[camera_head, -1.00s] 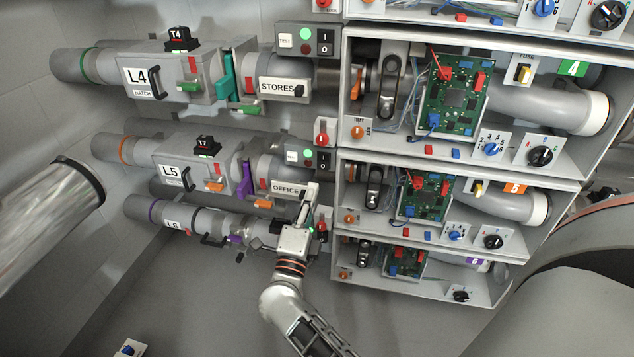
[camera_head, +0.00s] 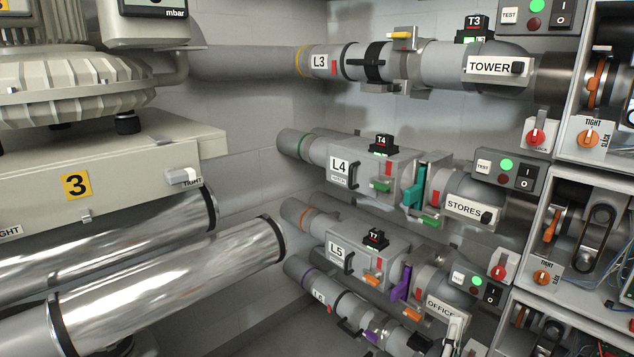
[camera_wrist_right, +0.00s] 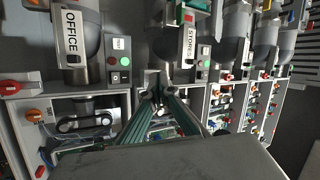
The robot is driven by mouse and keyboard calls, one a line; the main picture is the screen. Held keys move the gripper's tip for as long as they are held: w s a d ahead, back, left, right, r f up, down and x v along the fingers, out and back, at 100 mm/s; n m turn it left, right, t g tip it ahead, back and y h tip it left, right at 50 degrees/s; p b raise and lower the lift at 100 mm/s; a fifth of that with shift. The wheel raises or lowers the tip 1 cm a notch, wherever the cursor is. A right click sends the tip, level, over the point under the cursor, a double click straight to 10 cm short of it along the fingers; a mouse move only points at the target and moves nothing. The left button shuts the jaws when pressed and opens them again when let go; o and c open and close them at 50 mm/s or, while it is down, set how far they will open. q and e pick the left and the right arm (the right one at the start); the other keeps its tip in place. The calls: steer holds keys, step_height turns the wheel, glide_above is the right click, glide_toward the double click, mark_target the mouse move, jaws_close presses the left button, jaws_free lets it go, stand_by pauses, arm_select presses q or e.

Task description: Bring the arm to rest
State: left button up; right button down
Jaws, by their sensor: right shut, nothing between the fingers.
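My right gripper (camera_head: 455,325) shows only in part at the bottom edge of the head view, beside the OFFICE label (camera_head: 440,311). Its arm is cut off below the frame. In the right wrist view the fingers (camera_wrist_right: 158,92) are together with nothing between them, in front of the grey panels. I cannot tell from these frames whether they touch anything. My left gripper is in neither view.
Pipes marked L3 (camera_head: 319,62), L4 (camera_head: 338,168) and L5 (camera_head: 336,252) run along the wall. Grey open-fronted cabinets (camera_head: 537,208) with switches stand at right. A cream blower housing (camera_head: 110,165) and shiny ducts (camera_head: 180,285) fill the left.

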steer(key=s+a+f+n+g+y+p, duration=0.1)
steer(key=s+a+f+n+y+p, duration=0.3)
steer(key=n+y, duration=0.4)
steer(key=s+a+f+n+g+y+p, duration=0.1)
steer(key=s+a+f+n+y, duration=0.2)
steer(key=s+a+n+y, duration=0.55)
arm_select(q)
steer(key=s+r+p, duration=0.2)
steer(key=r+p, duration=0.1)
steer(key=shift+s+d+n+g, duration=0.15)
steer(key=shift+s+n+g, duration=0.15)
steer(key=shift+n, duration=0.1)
arm_select(e)
steer(key=s+d+f+n+g+h, duration=0.2)
steer(key=s+f+n+g, duration=0.4)
steer(key=s+f, duration=0.5)
steer(key=s+n, duration=0.1)
steer(key=s, duration=0.2)
steer(key=shift+s+n+g, duration=0.3)
steer(key=shift+n+g, duration=0.05)
steer(key=shift+g, duration=0.05)
